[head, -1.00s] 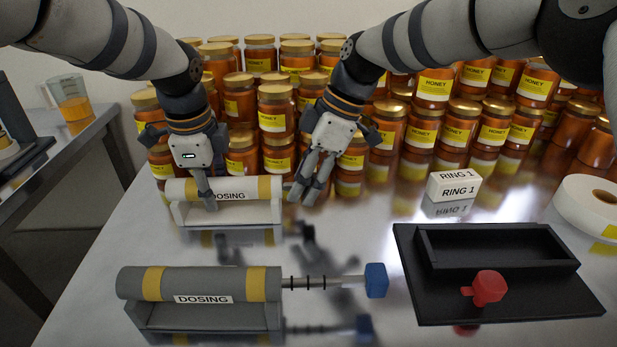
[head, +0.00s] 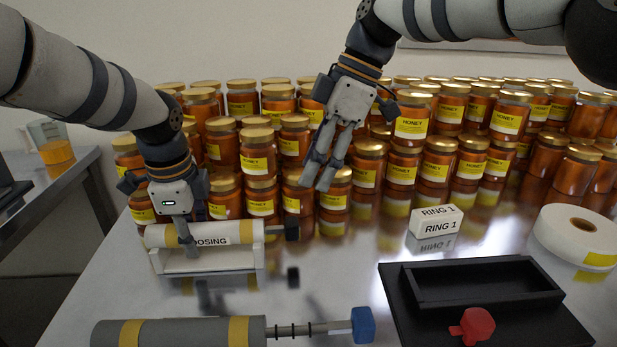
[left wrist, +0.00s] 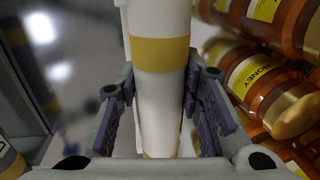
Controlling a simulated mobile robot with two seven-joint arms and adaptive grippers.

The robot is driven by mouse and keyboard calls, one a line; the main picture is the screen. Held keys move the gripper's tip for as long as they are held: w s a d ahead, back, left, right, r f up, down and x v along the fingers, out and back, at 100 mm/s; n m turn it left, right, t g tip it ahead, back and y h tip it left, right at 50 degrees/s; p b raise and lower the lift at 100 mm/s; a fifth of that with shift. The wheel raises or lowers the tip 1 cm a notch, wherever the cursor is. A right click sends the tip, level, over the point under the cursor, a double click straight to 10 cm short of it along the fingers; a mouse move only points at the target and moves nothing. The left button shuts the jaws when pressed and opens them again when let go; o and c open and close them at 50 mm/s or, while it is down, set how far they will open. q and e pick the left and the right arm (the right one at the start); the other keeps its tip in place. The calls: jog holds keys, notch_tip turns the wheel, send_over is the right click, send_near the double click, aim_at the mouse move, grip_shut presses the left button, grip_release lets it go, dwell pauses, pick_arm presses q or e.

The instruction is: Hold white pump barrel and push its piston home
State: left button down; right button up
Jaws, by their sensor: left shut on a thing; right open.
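The white pump barrel (head: 218,238), with yellow bands and a DOSING label, lies level in its white cradle (head: 210,262) at the left of the bench. My left gripper (head: 188,240) is shut around the barrel from above; the left wrist view shows the barrel (left wrist: 158,95) between both fingers. The piston's dark knob (head: 292,228) stands just off the barrel's right end, with a short piece of rod (head: 274,229) showing. My right gripper (head: 325,176) is open and empty, above and to the right of the knob, apart from it.
A grey pump (head: 190,332) with its blue-knobbed rod (head: 362,325) out lies in front. A black tray (head: 480,285), red knob (head: 473,325), RING 1 block (head: 436,221) and white roll (head: 578,236) stand to the right. Honey jars (head: 412,120) crowd close behind.

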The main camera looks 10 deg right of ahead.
pick_arm(q)
jog(key=c, duration=1)
grip_release()
jog(key=shift+c, duration=0.2)
jog(key=shift+r, duration=0.1)
notch_tip(320, 180, up, 12)
jog(key=s, duration=0.2)
jog(key=shift+f, duration=0.2)
